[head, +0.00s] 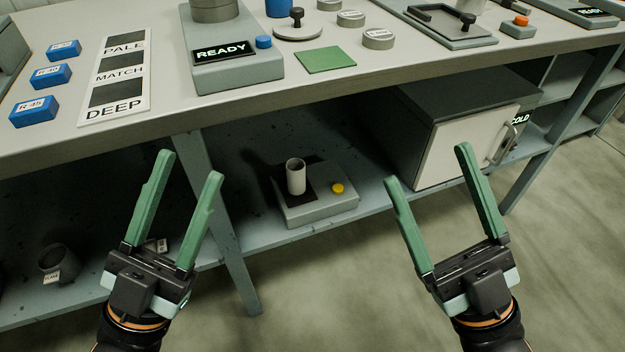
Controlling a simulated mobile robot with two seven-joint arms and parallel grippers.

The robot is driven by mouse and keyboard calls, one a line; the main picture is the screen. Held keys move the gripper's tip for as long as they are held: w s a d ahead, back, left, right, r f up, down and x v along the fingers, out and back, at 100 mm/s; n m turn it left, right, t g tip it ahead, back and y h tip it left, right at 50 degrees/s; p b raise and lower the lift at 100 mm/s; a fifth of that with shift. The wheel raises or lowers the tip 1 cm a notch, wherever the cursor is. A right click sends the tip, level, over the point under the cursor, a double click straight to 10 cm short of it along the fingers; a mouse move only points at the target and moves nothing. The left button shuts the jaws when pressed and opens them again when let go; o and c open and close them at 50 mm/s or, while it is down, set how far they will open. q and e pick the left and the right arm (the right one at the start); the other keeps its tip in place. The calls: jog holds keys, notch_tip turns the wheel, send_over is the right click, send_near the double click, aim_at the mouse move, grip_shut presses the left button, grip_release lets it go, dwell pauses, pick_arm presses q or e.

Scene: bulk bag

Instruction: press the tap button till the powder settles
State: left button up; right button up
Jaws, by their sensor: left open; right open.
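A grey device (318,213) sits on the lower shelf below the bench top. A yellow button (338,188) is on its right side, and an upright pale cylinder (296,177) stands on its dark pad. I cannot see any powder inside the cylinder. No label on this device is legible. My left gripper (190,165) is open and empty, in front of the bench and left of the device. My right gripper (427,163) is open and empty, to the right of the device and in front of the cabinet. Neither gripper touches the button.
The bench top (180,115) overhangs the shelf (240,225). On it are a READY device (235,75) with a blue button, a shade card (117,75), blue blocks (52,75) and a green mat (325,60). A COLD cabinet (455,150) fills the shelf's right. A dark cup (57,262) lies left.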

grip_shut()
dwell(0.4)
dwell(1.0)
